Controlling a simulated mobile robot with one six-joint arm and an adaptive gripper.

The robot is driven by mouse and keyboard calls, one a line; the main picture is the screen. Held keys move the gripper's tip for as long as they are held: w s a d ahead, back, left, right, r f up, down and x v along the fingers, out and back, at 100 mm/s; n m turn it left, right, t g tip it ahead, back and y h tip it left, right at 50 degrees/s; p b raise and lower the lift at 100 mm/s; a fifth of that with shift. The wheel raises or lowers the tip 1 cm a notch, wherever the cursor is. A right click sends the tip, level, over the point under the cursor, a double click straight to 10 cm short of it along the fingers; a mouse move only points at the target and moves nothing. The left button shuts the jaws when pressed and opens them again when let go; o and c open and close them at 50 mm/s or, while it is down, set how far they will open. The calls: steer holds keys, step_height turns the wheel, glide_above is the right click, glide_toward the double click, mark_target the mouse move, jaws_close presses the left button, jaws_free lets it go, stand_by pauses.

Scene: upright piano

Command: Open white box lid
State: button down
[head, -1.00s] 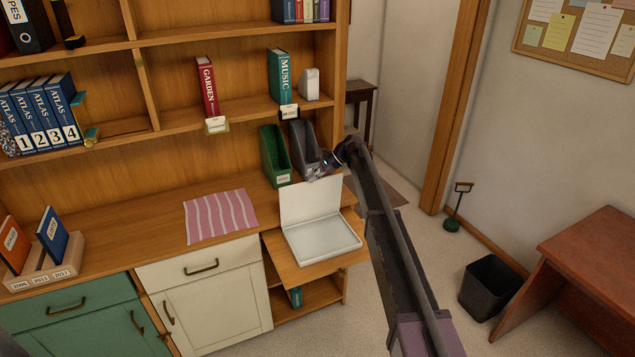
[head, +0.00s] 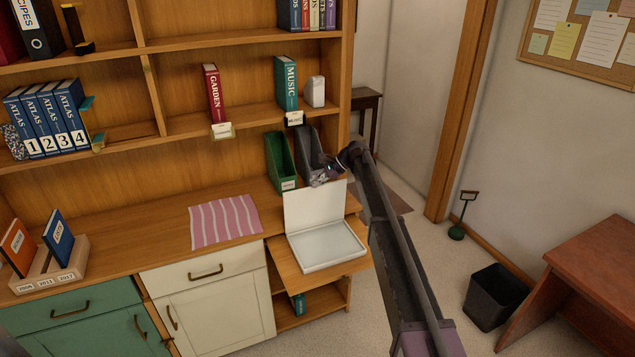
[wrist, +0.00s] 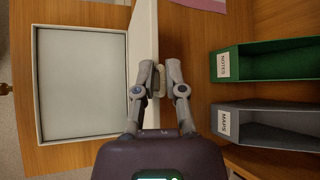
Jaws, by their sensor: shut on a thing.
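The white box (head: 328,246) lies on the wooden pull-out surface in the head view, its pale inside showing. Its lid (head: 310,208) is raised, standing roughly upright along the back edge. In the wrist view the box (wrist: 83,85) is at the left, and the lid (wrist: 143,40) shows nearly edge-on. My gripper (head: 322,180) is at the lid's top edge, on its rear side. In the wrist view my gripper (wrist: 163,80) is shut on a small pale tab (wrist: 158,82) on the lid.
A green file holder (head: 280,165) marked NOTES and a grey one (wrist: 265,125) marked MAPS stand close behind the lid. A pink striped cloth (head: 224,220) lies left of the box. The shelf above holds a MUSIC book (head: 286,84).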

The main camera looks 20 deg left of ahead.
steer(key=shift+f, duration=0.1)
stand_by(0.4)
steer(key=c, duration=1.1)
jaws_free()
steer(key=shift+a, duration=0.1)
steer(key=shift+w+f, duration=0.1)
